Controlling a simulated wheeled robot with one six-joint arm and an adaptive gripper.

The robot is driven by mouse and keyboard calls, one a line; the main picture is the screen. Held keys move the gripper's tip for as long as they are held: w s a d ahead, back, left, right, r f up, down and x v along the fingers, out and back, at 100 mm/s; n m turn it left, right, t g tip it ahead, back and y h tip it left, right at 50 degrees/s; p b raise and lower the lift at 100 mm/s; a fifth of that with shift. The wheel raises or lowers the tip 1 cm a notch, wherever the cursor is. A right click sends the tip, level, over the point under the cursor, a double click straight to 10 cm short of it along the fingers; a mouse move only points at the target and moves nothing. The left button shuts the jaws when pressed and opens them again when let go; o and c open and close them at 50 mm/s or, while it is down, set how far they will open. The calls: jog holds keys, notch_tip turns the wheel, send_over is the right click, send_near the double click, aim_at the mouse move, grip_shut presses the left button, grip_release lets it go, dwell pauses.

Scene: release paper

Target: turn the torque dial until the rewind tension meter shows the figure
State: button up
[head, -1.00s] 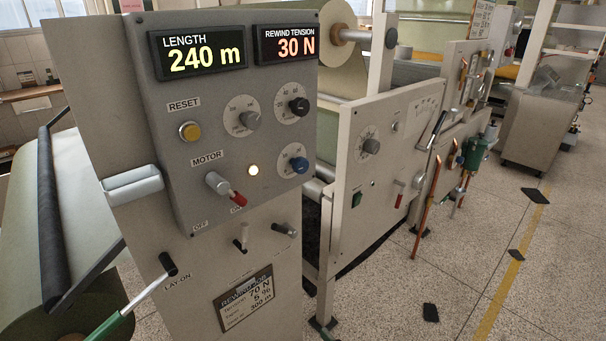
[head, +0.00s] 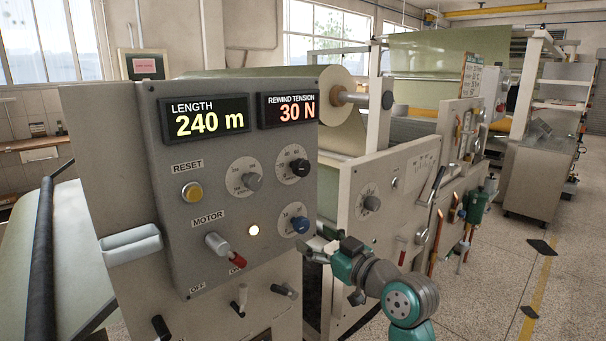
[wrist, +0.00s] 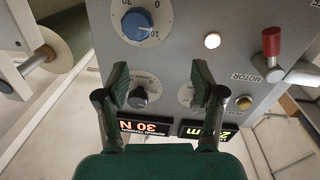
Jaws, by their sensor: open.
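The rewind tension meter (head: 291,110) reads 30 N in orange; it also shows upside down in the wrist view (wrist: 145,126). On the grey panel are a black knob (head: 300,167), a grey knob (head: 252,182) and a blue knob (head: 300,225). Their small labels are unreadable, so I cannot tell which is the torque dial. In the wrist view, the blue knob (wrist: 137,22) lies beyond the fingertips, while the black knob (wrist: 139,98) and grey knob (wrist: 188,96) appear between the fingers. My gripper (wrist: 161,78) is open and empty, near the panel's lower right in the head view (head: 318,250).
A length display (head: 205,118) reads 240 m. A yellow reset button (head: 192,192), lit lamp (head: 253,230) and red-tipped motor lever (head: 222,249) share the panel. Open floor lies farther right.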

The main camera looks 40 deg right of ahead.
aim_at(305, 169)
jog(key=s+d+r+n+y, duration=0.1)
jog(key=d+r+n, duration=0.3)
jog(key=r, duration=0.9)
jog(key=w, duration=1)
jog(key=shift+w+a, duration=0.1)
jog(key=shift+a, duration=0.1)
jog(key=c, duration=1.1)
